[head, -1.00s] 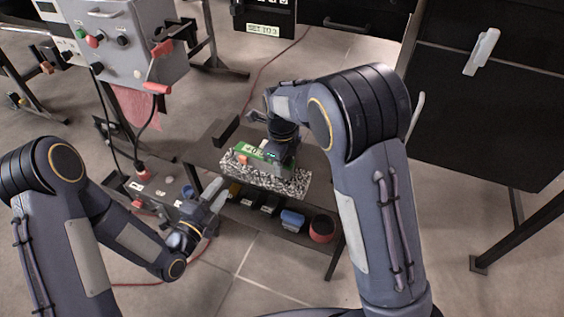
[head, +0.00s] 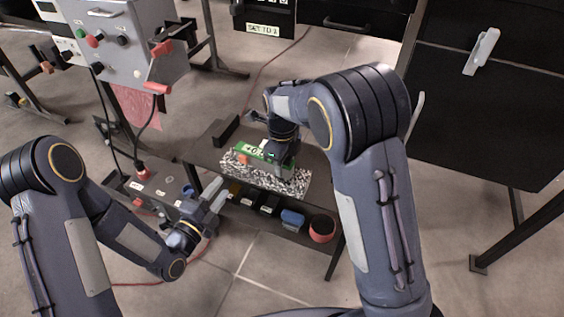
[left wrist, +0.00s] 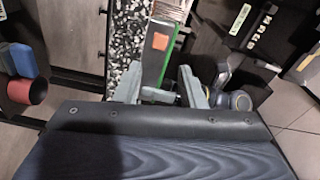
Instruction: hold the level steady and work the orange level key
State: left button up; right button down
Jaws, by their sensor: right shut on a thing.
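The green level (head: 256,152) stands on the speckled slab (head: 285,183). Its orange key (head: 243,159) is near its left end and also shows in the left wrist view (left wrist: 160,42). My right gripper (head: 279,154) is shut on the right part of the level; its fingertips are mostly hidden. My left gripper (head: 216,190) is open in front and to the left of the slab. In the left wrist view its two fingers (left wrist: 160,85) are spread, with the level lined up beyond the gap. I cannot tell there whether they touch anything.
The dark bench (head: 205,155) has a lower shelf with several small bins, a blue bin (head: 292,219) and a red cup (head: 322,228). A grey control box (head: 125,45) with a red handle stands at upper left. Floor in front is clear.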

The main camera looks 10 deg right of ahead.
pick_arm(q)
jog(key=shift+c, duration=0.3)
grip_shut()
dwell(1.6)
